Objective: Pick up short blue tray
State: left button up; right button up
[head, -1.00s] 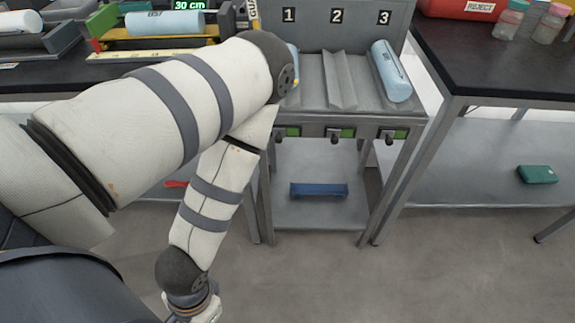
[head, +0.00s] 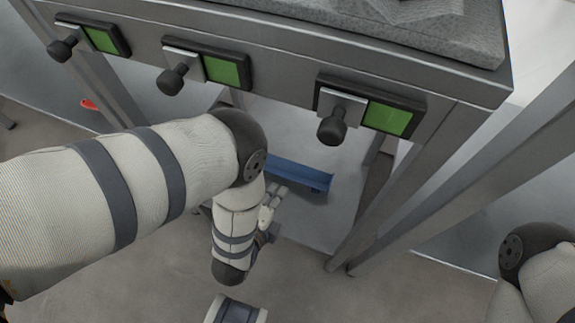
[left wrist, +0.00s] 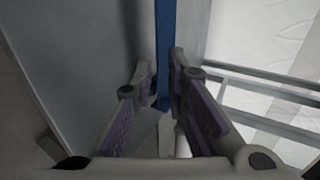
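The short blue tray (head: 305,178) lies on the lower shelf under the station in the head view, its left part hidden behind my left arm. My left gripper (head: 270,203) is low beside the tray's front side. In the left wrist view, the tray (left wrist: 164,45) shows as a narrow upright blue strip between the fingertips of my left gripper (left wrist: 161,72). The fingers stand apart on either side of it, with a small gap at the left finger. Contact is not clear. My right gripper is out of view.
The station's metal frame (head: 290,72) with several black knobs and green panels hangs over the shelf (head: 310,215). A metal leg (head: 400,190) stands right of the tray. A small red thing (head: 89,103) lies at the left. The floor in front is clear.

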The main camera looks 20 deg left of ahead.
aim_at(286, 186)
pick_arm(q)
jog(key=b+x, duration=0.1)
jog(key=x, duration=0.3)
jog(key=b+x, duration=0.2)
jog(key=x, duration=0.2)
jog(key=shift+a+f, duration=0.1)
jog(key=shift+f, duration=0.25)
jog(key=shift+w+r, duration=0.1)
jog(key=shift+r, duration=0.05)
grip_shut()
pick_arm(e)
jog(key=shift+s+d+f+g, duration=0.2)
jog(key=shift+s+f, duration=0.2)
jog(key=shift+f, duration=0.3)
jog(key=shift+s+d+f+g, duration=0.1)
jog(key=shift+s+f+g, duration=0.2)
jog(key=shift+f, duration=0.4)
